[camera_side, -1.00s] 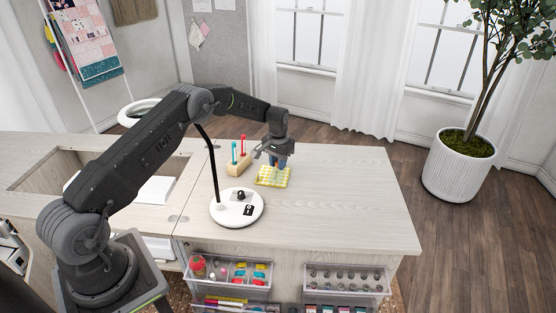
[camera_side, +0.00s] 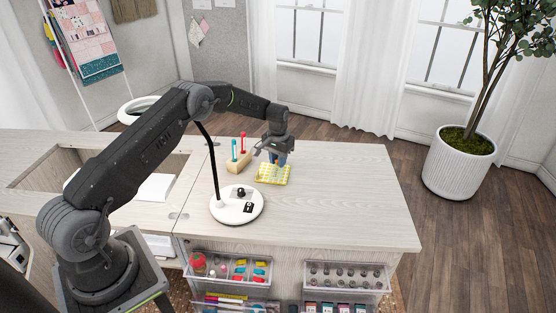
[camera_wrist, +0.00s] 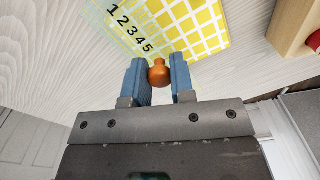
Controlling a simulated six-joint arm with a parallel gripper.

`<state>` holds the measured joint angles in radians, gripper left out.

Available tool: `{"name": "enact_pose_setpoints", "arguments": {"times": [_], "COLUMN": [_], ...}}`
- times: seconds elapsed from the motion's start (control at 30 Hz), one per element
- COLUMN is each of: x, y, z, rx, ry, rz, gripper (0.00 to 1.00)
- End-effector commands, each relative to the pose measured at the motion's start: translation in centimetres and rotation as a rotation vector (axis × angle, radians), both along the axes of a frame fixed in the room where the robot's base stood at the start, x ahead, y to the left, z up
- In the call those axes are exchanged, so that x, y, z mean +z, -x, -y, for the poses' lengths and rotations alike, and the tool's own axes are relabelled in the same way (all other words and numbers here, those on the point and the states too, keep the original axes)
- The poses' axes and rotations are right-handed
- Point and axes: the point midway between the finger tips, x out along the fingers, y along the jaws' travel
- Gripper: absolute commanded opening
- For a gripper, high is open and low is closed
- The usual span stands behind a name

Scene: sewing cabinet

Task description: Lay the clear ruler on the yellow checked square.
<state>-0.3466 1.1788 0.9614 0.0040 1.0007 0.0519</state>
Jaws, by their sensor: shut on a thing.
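The yellow checked square (camera_side: 266,180) lies on the table top below my gripper (camera_side: 279,162). It also shows at the top of the wrist view (camera_wrist: 200,22). The clear ruler (camera_wrist: 130,30), with black numbers 1 to 5, shows in the wrist view over the square's left part. An orange knob (camera_wrist: 159,73) stands between my two blue fingers, and my gripper is shut on it. The knob appears to belong to the ruler. I cannot tell whether the ruler touches the square or hovers just above it.
A wooden block (camera_side: 238,166) with a red and a teal upright tool stands just left of the square. A lamp with a round white base (camera_side: 228,211) stands in front of it. The table top (camera_side: 350,200) is clear to the right. Clear drawers hang at the front.

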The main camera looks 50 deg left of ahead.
Motion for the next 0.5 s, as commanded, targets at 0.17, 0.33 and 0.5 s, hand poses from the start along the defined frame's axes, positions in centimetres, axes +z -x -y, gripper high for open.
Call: {"name": "enact_pose_setpoints", "arguments": {"times": [0.17, 0.33, 0.5], "x": [-0.14, -0.36, -0.41], "y": [0.0, 0.0, -0.01], "z": [0.01, 0.04, 0.04], "rx": [0.0, 0.0, 0.0], "ry": [0.0, 0.0, 0.0], "rz": [0.0, 0.0, 0.0], "gripper": [0.0, 0.0, 0.0]}}
